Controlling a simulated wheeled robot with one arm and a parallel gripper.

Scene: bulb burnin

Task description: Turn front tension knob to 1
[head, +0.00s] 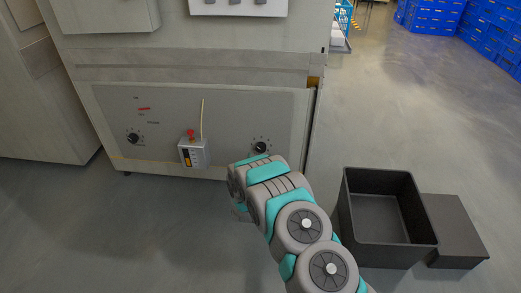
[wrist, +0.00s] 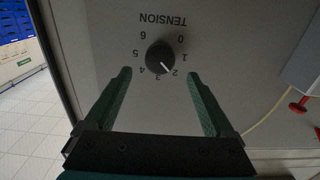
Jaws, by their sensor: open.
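The tension knob (wrist: 160,57) is round and black with a white pointer line, on a grey panel. In the wrist view its dial is upside down, marked TENSION and 0 to 6, and the pointer is at about 2. In the head view it is the right-hand knob (head: 261,147) on the cabinet front. My gripper (wrist: 159,73) is open and empty, its green fingers spread to either side of the knob's lower part in the wrist view. I cannot tell their depth from the panel. My arm hides the gripper in the head view.
A small box (head: 194,153) with a red-topped switch and a pale cable sits left of the knob. Another black knob (head: 133,138) is at the panel's left. A black open bin (head: 404,255) and a dark block (head: 458,226) stand on the floor at right.

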